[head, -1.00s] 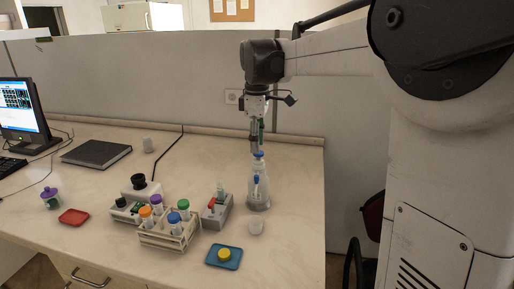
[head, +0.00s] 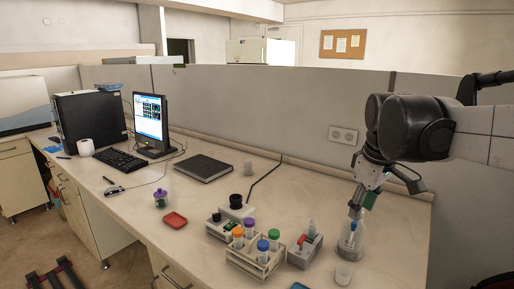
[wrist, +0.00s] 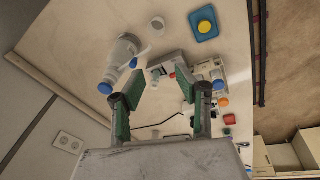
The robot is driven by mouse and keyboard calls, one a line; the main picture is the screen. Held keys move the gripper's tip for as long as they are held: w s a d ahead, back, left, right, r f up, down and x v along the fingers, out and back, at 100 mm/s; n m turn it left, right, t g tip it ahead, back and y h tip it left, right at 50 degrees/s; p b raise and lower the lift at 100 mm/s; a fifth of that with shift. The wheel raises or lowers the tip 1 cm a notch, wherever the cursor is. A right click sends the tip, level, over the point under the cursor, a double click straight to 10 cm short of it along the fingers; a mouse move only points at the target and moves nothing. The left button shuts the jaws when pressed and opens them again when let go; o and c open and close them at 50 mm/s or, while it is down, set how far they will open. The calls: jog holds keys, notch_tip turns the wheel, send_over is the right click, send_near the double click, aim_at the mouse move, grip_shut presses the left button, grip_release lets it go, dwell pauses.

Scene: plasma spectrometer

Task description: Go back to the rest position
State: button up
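My gripper (head: 357,203) is at the right of the bench in the head view, tilted, with its fingertips by the top of a clear bottle (head: 350,249). In the wrist view my gripper (wrist: 159,78) has its two green-padded fingers apart, with nothing held between them. The bottle also shows in the wrist view (wrist: 121,58), just beyond the left finger, with blue parts near it. Whether a finger touches the bottle cannot be told.
A rack of colour-capped tubes (head: 256,258), a small grey holder (head: 304,251) and a white cup (head: 343,274) stand near the bottle. A black book (head: 204,168), monitor (head: 151,122) and red dish (head: 175,220) are farther left. A partition (head: 270,110) runs behind the bench.

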jog(key=s+a+f+m+t, duration=0.2)
jog(key=s+f+m, duration=0.1)
jog(key=s, duration=0.5)
jog(key=s+a+f+m+t, duration=0.2)
jog(key=s+f+m, duration=0.2)
jog(key=s+f, duration=0.2)
jog(key=s, duration=0.2)
jog(key=shift+s+a+t, duration=0.3)
jog(key=shift+s, duration=0.1)
